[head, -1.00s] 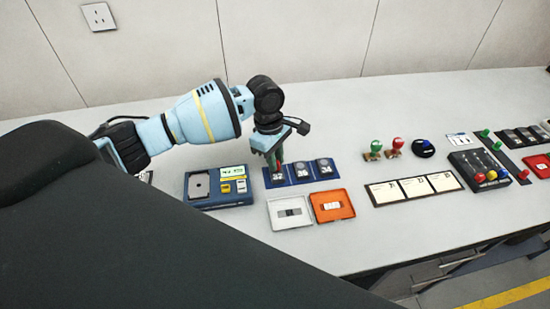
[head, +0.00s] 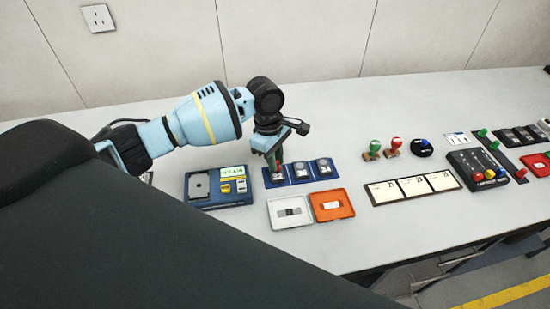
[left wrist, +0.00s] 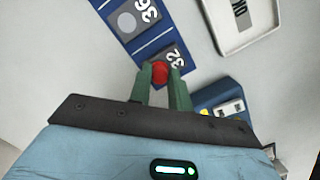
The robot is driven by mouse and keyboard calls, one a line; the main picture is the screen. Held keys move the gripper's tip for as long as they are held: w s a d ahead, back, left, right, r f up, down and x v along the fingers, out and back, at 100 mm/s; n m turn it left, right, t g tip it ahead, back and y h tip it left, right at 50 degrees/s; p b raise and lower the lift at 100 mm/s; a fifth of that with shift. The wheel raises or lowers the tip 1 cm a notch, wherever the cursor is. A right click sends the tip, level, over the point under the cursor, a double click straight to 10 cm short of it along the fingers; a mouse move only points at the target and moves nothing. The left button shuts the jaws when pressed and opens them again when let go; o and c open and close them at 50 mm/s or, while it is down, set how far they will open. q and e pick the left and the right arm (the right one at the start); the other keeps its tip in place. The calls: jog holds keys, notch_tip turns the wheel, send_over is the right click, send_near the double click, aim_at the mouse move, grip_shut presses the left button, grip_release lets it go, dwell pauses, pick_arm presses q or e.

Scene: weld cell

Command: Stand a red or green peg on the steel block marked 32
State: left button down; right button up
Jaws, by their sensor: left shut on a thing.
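The steel block marked 32 (head: 277,177) sits at the left end of a blue rack (head: 312,179), beside two other steel blocks. In the left wrist view its number shows beside the peg (left wrist: 180,55). My left gripper (head: 274,160) is directly above this block, pointing down. Its green fingers are shut on a red peg (left wrist: 160,71), which also shows in the head view (head: 279,166). The peg looks roughly upright over the block; I cannot tell whether its foot touches. My right gripper is not in view.
A blue device with a small display (head: 216,195) stands left of the rack. A white tray (head: 290,226) and an orange tray (head: 331,217) lie in front. Green (head: 374,146) and red (head: 396,142) knobbed stamps stand to the right. The table behind the rack is clear.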

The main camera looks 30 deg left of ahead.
pick_arm(q)
jog(key=c, duration=1.2)
grip_release()
jog(key=shift+r, duration=3.45)
